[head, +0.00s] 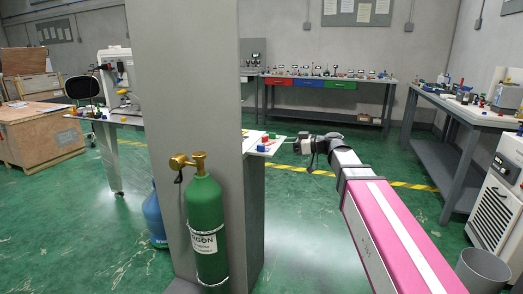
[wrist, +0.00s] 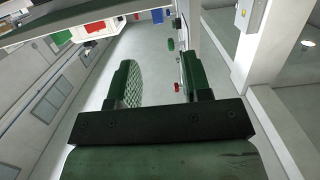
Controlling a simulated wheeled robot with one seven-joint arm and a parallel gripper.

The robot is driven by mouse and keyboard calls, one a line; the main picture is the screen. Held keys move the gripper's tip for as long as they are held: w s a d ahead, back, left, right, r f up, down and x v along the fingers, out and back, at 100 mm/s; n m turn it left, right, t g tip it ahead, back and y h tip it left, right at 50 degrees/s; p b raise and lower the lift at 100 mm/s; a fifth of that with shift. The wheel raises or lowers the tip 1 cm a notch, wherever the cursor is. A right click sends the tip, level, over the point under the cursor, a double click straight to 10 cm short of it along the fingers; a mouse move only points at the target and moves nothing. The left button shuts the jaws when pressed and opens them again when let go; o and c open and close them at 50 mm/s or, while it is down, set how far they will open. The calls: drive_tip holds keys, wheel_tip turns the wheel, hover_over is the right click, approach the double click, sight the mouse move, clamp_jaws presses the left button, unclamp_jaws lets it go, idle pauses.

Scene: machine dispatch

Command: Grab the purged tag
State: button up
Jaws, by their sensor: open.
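I cannot make out which thing is the purged tag; no label is readable at this size. My gripper (head: 301,145) is at the right end of a white work table (head: 278,141), close to its edge. Small blue, red and green pieces (head: 265,145) lie on that table, just left of the gripper. In the wrist view my gripper (wrist: 156,78) is open, with nothing between its green fingers. A small red piece (wrist: 177,88) and a green piece (wrist: 170,44) show beyond the fingers.
A wide grey column (head: 188,80) hides the middle of the table. A green argon cylinder (head: 207,230) stands before it, with a blue cylinder (head: 154,218) behind. Benches line the back and right. A white machine (head: 495,200) and grey bin (head: 483,268) stand at right.

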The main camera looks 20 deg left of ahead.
sight(265, 152)
drive_tip(key=a, duration=0.3)
drive_tip(key=a+f, duration=0.1)
drive_tip(key=a, duration=0.2)
drive_tip(key=w+a, duration=0.1)
drive_tip(key=a, duration=0.2)
drive_tip(key=shift+a+f, duration=0.3)
drive_tip(key=shift+f, duration=0.1)
clamp_jaws()
